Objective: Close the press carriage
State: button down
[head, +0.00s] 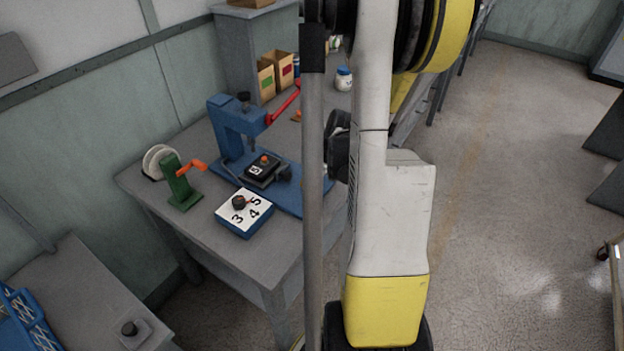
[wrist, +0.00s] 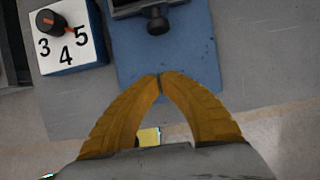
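The blue press (head: 226,128) stands on the grey table, with a red lever (head: 284,107) on its right. Its dark carriage (head: 262,170) sits on the blue base plate (head: 290,198), out in front of the upright frame, with an orange-topped piece on it. A black knob (head: 284,174) sticks out from the carriage's near side. In the wrist view the carriage's edge (wrist: 128,10) and the knob (wrist: 157,22) show at the top. My gripper (wrist: 160,76) has its orange fingertips together, with nothing seen between them, over the blue plate and apart from the knob. The head view hides it behind my arm.
A white-topped dial box (head: 243,212) marked 3, 4, 5 sits left of the base plate. A green stand with an orange crank (head: 182,184) is further left. Cardboard boxes (head: 275,75) and a jar (head: 343,78) stand at the back. The plate's near end is clear.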

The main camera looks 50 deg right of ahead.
aim_at(280, 181)
jog(key=b+x, duration=0.1)
jog(key=x, duration=0.3)
jog(key=shift+s+f, duration=0.1)
jog(key=w, duration=0.1)
jog(key=w+b, duration=0.1)
jog(key=shift+w+r, duration=0.25)
jog(key=shift+w, duration=0.05)
jog(key=shift+w+a+r, duration=0.1)
jog(key=shift+w+r, duration=0.05)
jog(key=shift+w, duration=0.55)
jog(key=w, duration=0.5)
jog(key=shift+a, duration=0.2)
jog(key=shift+s, duration=0.15)
